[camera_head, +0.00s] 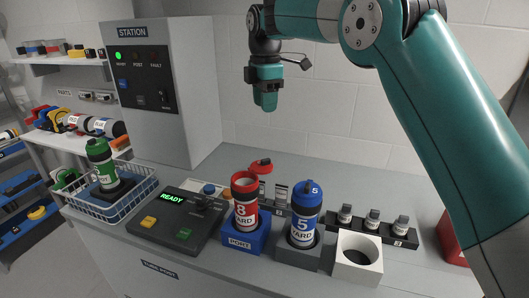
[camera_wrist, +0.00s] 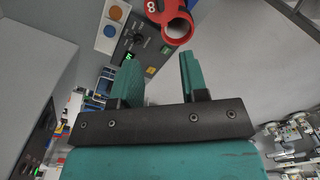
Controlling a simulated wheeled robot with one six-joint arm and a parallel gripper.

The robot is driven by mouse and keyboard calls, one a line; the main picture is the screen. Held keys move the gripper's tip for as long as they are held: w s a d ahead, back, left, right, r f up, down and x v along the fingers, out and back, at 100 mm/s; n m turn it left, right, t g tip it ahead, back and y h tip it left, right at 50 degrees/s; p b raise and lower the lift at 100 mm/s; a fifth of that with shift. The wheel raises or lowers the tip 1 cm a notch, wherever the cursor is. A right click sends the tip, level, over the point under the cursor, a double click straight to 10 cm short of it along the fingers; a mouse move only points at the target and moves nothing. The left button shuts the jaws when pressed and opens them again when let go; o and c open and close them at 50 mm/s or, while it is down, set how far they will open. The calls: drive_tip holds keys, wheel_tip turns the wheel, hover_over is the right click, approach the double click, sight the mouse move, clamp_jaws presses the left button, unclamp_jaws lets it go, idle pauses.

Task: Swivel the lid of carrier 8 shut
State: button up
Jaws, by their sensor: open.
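Carrier 8 (camera_head: 245,208) is a red tube with a white band, upright in the blue block marked PORT (camera_head: 243,243). Its red lid (camera_head: 261,167) is swung out behind and to the right of the mouth, leaving the top open. In the wrist view the open mouth of carrier 8 (camera_wrist: 178,27) shows at the top, with the lid marked 8 (camera_wrist: 153,7) beside it at the left. My gripper (camera_head: 265,103) is above and behind the carrier, pointing down. Its fingers, parted and empty in the wrist view (camera_wrist: 160,78), touch neither carrier nor lid.
Blue carrier 5 (camera_head: 305,218) stands capped in a grey block, close right of carrier 8. An empty white block (camera_head: 357,262) is farther right. A console reading READY (camera_head: 175,218) and a wire basket (camera_head: 115,207) with a green carrier are left. The station cabinet (camera_head: 190,60) rises behind.

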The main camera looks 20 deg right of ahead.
sight(265, 159)
wheel_tip(265, 159, down, 16)
drive_tip(key=p, duration=0.3)
drive_tip(key=shift+f, duration=0.2)
clamp_jaws()
